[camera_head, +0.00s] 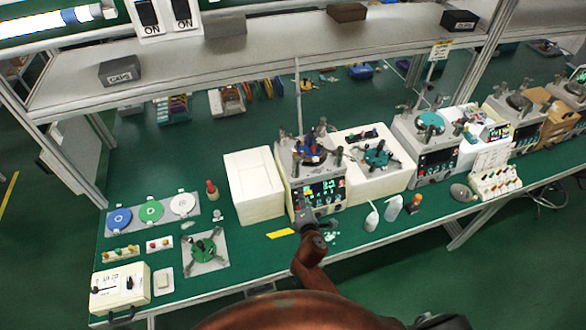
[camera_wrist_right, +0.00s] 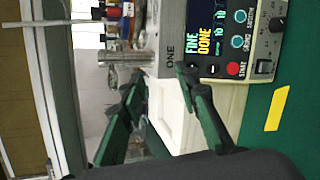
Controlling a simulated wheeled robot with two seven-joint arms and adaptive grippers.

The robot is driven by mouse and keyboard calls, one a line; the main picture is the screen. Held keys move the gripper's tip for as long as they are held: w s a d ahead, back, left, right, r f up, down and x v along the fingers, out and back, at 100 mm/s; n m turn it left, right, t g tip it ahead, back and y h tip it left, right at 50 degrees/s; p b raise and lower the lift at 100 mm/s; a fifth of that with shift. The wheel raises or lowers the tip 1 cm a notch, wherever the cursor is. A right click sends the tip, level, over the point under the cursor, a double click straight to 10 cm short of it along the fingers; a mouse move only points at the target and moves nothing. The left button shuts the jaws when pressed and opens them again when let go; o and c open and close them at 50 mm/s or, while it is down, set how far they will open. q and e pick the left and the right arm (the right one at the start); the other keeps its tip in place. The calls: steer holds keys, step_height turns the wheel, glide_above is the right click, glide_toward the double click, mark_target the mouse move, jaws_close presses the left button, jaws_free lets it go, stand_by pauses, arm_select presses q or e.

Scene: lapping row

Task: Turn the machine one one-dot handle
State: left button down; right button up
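Machine one (camera_head: 300,190) is a grey lapping machine with a dark lit panel and steel posts around its top. In the right wrist view its grey body (camera_wrist_right: 172,35) bears the word ONE, beside a panel (camera_wrist_right: 222,45) reading FINE DONE. A steel cylindrical handle (camera_wrist_right: 122,57) sticks out from its top edge; I cannot make out dots on it. My right gripper (camera_head: 306,212) is in front of the machine's panel. In the wrist view its two green fingers (camera_wrist_right: 160,74) stand apart with nothing between them, pointing at the machine's upper edge near the handle. My left gripper is not in view.
A white box (camera_head: 254,187) stands left of machine one, and another white box (camera_head: 388,180) stands right. White bottles (camera_head: 392,208) stand near the bench's front edge. A yellow strip (camera_head: 280,233) lies on the bench. A shelf (camera_head: 200,62) runs above the back.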

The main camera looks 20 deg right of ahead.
mark_target(293, 172)
steer(key=a+r, duration=0.1)
steer(key=r, duration=0.1)
steer(key=w+r+n+t, duration=0.1)
steer(key=r, duration=0.1)
steer(key=w+a+r+n, duration=0.1)
steer(key=r, duration=0.1)
steer(key=shift+w+a+r+p, duration=0.15)
steer(key=shift+a+p, duration=0.15)
steer(key=shift+a, duration=0.05)
steer(key=x, duration=0.6)
steer(key=shift+w, duration=0.65)
steer(key=shift+c, duration=0.4)
jaws_close()
